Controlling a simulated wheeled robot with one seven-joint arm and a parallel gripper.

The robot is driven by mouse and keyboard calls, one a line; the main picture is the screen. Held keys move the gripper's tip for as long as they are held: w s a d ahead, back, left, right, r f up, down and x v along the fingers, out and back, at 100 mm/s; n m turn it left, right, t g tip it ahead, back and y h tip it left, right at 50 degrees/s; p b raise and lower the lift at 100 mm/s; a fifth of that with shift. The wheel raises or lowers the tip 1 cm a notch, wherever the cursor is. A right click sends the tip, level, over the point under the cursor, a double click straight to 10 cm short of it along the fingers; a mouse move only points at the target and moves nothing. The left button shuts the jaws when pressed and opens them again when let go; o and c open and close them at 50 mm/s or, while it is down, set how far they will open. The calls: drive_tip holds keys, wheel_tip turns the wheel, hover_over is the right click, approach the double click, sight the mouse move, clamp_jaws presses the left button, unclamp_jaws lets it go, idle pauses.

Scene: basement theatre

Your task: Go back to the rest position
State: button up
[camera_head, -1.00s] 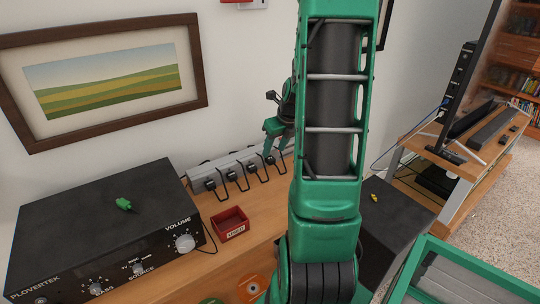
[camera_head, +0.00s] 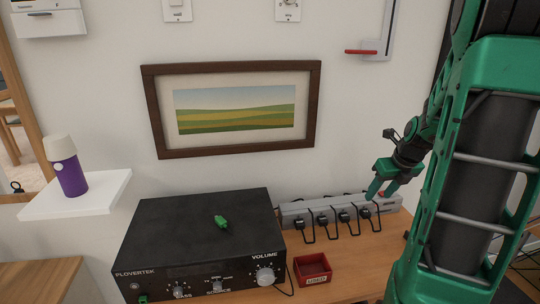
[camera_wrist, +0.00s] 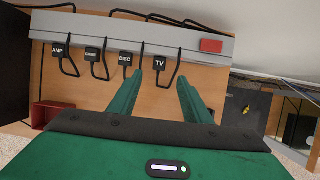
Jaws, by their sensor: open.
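My gripper (camera_head: 382,190) is open and empty over the right end of a grey power strip (camera_head: 294,213) at the back of the wooden cabinet top. In the wrist view, my gripper's two green fingers (camera_wrist: 173,82) stand apart with nothing between them, beside the strip (camera_wrist: 140,34). Several black plugs with cables sit in the strip; the TV plug (camera_wrist: 160,59) is nearest the fingers, with the DISC plug (camera_wrist: 125,59) to its left. A red switch (camera_wrist: 211,46) is at the strip's right end. I cannot tell whether the fingers touch anything.
A black amplifier (camera_head: 200,232) with a small green object (camera_head: 221,222) on top stands left of the strip. A small red tray (camera_head: 312,268) lies in front of the strip. A white shelf (camera_head: 80,200) holds a purple flask (camera_head: 70,176). A framed picture (camera_head: 154,140) hangs behind.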

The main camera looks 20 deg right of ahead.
drive_tip(key=s+a+r+n+g, duration=0.1)
drive_tip(key=s+a+n+g, duration=0.1)
drive_tip(key=s+a+n, duration=0.7)
drive_tip(key=s+a+r+n+g+y, duration=0.1)
drive_tip(key=s+a+n, duration=0.8)
drive_tip(key=n, duration=1.4)
drive_tip(key=a+r+g, duration=0.1)
drive_tip(key=a, duration=0.1)
drive_tip(key=shift+s+a, duration=0.35)
drive_tip(key=shift+a, duration=0.05)
drive_tip(key=shift+r, duration=0.1)
drive_tip(key=shift+w+f, duration=0.25)
drive_tip(key=shift+w, duration=0.35)
